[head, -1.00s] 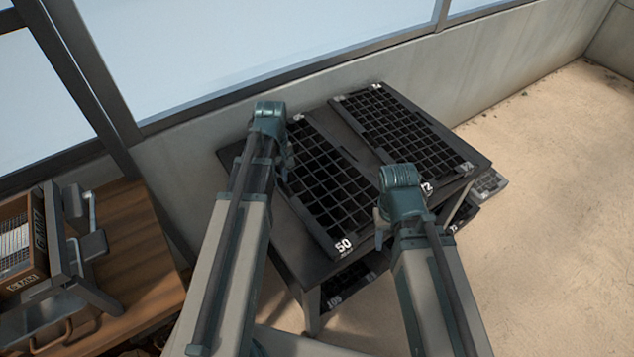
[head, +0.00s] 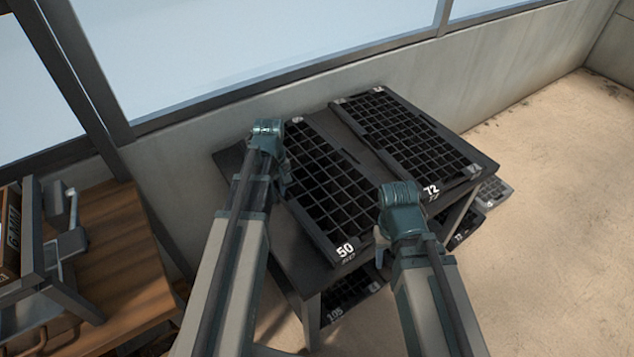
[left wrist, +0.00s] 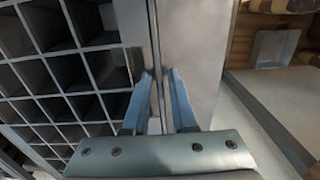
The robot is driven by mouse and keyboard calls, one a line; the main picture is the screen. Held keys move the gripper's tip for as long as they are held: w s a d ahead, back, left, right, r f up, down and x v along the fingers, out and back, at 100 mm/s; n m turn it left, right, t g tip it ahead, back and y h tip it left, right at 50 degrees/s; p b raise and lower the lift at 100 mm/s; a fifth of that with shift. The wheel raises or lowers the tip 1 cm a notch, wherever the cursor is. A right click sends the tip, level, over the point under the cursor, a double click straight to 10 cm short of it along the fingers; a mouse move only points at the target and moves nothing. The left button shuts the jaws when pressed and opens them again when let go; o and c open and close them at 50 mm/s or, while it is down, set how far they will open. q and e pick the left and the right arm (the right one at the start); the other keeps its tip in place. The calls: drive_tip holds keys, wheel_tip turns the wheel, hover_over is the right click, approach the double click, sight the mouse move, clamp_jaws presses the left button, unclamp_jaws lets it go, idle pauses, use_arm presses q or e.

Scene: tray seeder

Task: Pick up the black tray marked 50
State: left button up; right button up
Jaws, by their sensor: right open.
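The black tray marked 50 (head: 345,250) lies on the left part of a dark table top. It is a grid of square cells, with its white number at the near end. My left gripper (head: 284,184) is at the tray's left long side, its fingers mostly hidden by the arm in the head view. In the left wrist view, my left gripper's (left wrist: 160,88) two blue fingers stand apart, with the tray's thin rim (left wrist: 153,40) running between them. My right gripper (head: 381,240) is open at the tray's right long side, near the 50; its contact with the rim is unclear.
More trays sit on a shelf below, one marked 105 (head: 336,316). A wooden bench (head: 122,255) stands left; a wall and window are behind. Sandy floor is free at right.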

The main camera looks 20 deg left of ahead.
use_arm(q)
drive_tip(key=shift+r, duration=0.1)
clamp_jaws()
idle(1.2)
